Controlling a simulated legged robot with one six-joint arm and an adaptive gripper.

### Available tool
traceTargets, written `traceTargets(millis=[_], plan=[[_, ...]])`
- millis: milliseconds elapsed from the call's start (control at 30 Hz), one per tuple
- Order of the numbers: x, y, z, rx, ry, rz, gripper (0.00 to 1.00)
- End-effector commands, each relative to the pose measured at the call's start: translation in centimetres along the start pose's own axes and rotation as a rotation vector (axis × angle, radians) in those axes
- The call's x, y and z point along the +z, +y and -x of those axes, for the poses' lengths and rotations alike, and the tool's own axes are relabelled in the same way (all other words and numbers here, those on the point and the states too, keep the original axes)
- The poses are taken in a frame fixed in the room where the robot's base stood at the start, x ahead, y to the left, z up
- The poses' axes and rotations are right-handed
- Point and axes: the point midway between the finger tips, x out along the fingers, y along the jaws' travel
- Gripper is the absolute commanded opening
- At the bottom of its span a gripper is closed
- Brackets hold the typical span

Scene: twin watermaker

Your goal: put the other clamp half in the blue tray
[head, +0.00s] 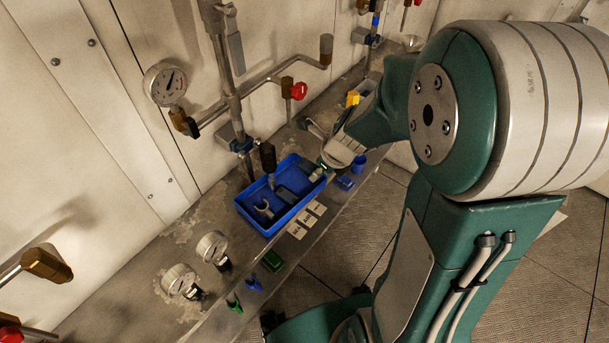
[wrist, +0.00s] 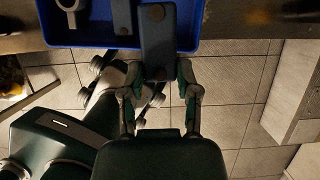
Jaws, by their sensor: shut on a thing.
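My gripper (head: 326,164) is shut on a dark slate clamp half (wrist: 158,40), a flat bar with round spots at its ends. In the wrist view the fingers (wrist: 159,75) hold its near end, and its far end reaches over the blue tray (wrist: 90,39). In the head view the gripper is at the right end of the blue tray (head: 270,232). A similar dark clamp half (head: 287,194) lies inside; it also shows in the wrist view (wrist: 122,16). I cannot tell whether the held piece touches the tray.
A light grey forked piece (head: 264,211) lies in the tray's left part. Pale tags (head: 305,218) lie along its front. Blue blocks (head: 345,182) lie right. A black-handled pipe (head: 268,157) stands behind.

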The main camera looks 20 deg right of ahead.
Motion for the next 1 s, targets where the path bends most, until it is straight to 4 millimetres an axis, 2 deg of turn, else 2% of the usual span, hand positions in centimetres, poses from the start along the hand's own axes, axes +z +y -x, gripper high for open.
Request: traceTargets(millis=[33, 200, 333, 567, 800, 1000], plan=[[0.6, -0.1, -0.9, 0.005, 0.003, 0.003, 0.09], [1.3, -0.8, -4.0, 0.005, 0.003, 0.0, 0.09], [1.8, -1.4, -6.0, 0.004, 0.001, 0.0, 0.09], [2.4, -1.7, -7.8, 0.003, 0.001, 0.001, 0.09], [1.4, -1.7, -10.2, 0.004, 0.0, 0.0, 0.09], [1.3, -1.7, -10.5, 0.002, -0.001, 0.001, 0.09]])
